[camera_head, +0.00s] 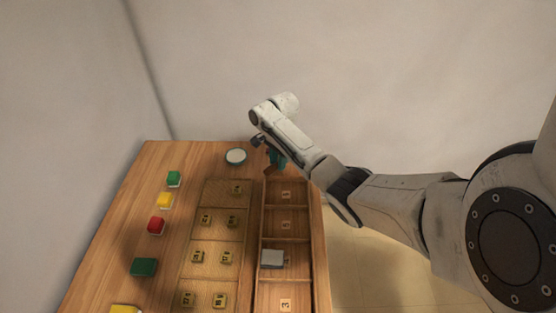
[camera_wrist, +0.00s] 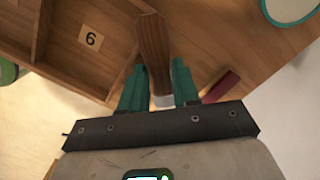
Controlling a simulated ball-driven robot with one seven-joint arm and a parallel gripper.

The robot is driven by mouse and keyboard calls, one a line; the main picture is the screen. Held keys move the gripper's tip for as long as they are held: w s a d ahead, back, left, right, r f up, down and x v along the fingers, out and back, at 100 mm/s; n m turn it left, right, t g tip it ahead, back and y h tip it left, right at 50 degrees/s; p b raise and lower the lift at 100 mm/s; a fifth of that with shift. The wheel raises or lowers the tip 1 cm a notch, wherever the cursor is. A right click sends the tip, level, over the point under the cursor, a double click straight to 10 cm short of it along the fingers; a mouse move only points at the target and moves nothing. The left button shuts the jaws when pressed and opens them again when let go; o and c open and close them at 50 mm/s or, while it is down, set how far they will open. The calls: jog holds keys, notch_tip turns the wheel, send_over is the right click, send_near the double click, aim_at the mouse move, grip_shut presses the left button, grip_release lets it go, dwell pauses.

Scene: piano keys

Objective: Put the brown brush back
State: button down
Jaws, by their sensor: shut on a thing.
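My gripper (camera_wrist: 156,70) is shut on the brown brush (camera_wrist: 152,42), with one teal finger on each side of it in the wrist view. The brush's wooden body points away from the palm, and a pale metal-like part shows between the fingers. In the head view my gripper (camera_head: 276,157) is over the far end of a wooden compartment tray (camera_head: 256,230). In the wrist view the brush overlaps the edge of the tray compartment with a card marked 6 (camera_wrist: 90,38). I cannot tell whether the brush touches the tray.
A grey-white block (camera_head: 272,258) sits in a nearer compartment. Several small yellowish tiles (camera_head: 205,219) lie on woven mats beside the tray. Green, yellow and red blocks (camera_head: 156,226) line the left. A round white dish (camera_head: 236,156) stands at the far edge. A dark red item (camera_wrist: 220,86) lies near my fingers.

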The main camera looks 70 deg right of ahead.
jog(key=shift+f, duration=0.45)
jog(key=c, duration=0.8)
grip_release()
